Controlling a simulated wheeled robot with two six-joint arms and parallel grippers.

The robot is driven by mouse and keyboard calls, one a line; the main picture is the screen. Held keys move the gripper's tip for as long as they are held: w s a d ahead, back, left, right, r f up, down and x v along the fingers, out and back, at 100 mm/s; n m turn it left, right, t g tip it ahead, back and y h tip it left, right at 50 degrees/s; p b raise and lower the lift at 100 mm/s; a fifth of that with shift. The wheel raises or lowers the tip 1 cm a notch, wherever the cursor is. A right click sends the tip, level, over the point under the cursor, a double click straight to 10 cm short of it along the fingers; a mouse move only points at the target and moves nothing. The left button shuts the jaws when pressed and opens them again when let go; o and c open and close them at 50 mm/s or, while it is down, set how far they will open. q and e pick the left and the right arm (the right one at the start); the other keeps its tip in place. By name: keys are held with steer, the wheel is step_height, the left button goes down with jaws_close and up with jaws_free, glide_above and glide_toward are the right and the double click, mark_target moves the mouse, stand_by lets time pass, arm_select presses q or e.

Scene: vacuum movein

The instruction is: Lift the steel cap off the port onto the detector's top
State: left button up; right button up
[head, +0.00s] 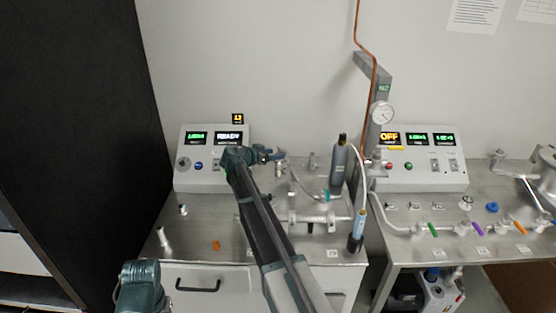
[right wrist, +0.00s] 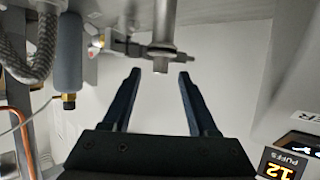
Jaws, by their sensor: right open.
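The blunt end of a steel cylinder (right wrist: 161,58), which looks like the capped port, lies between and just beyond the fingertips. I cannot tell whether the fingers touch it. In the head view, my arm and gripper crowd this spot. My left gripper is out of view; only part of that arm shows.
A grey cylinder bottle (head: 339,165) stands right of my right arm, with steel piping (head: 310,215) in front. A small PUFFS display (head: 238,118) sits above the box; it also shows in the right wrist view (right wrist: 283,165). Small fittings stand on the left bench.

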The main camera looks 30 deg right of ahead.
mark_target(278, 153)
steer(key=x, duration=0.3)
steer(key=shift+w+d+b, duration=0.1)
steer(key=shift+b, duration=0.3)
jaws_close()
